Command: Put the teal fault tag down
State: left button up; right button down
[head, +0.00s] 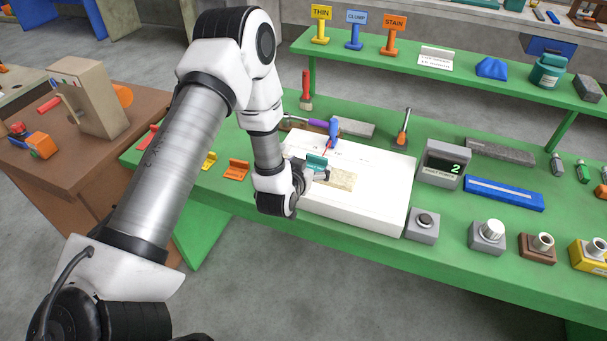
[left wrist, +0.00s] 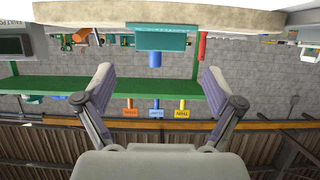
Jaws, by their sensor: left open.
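The teal fault tag (head: 316,161) is at the white slab (head: 365,207), close to a beige felt patch (head: 344,181). In the left wrist view, which is upside down, the teal tag (left wrist: 160,38) is upright against the pale slab edge (left wrist: 160,15). My left gripper (head: 322,174) is low over the slab beside the tag. Its fingers (left wrist: 157,78) are spread wide in the left wrist view, with the tag beyond the gap and nothing held. Whether a finger touches the tag cannot be told. My right gripper is not in view.
A blue tool (head: 334,131) stands behind the tag. An orange holder (head: 236,171) and a yellow one (head: 209,160) are left of the slab. A counter box (head: 445,163) reading 2 and a button box (head: 423,224) are right. A raised shelf (head: 400,62) with signs runs behind.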

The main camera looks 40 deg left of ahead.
pick_arm(q)
jog(key=f+b+v, duration=0.1)
jog(key=v, duration=0.5)
jog(key=s+d+f+m+g+h, duration=0.15)
jog(key=s+d+f+g, duration=0.45)
jog(key=s+f, duration=0.7)
jog(key=s+d+f+g+h, duration=0.1)
jog(key=s+d+f+g, duration=0.1)
jog(key=s, duration=0.5)
jog(key=s+d+f+g, duration=0.2)
jog(key=s+f+g, duration=0.3)
jog(key=s, duration=0.3)
jog(key=shift+f+m+h, duration=0.2)
jog(key=shift+m+h, duration=0.15)
jog(key=shift+w, duration=0.15)
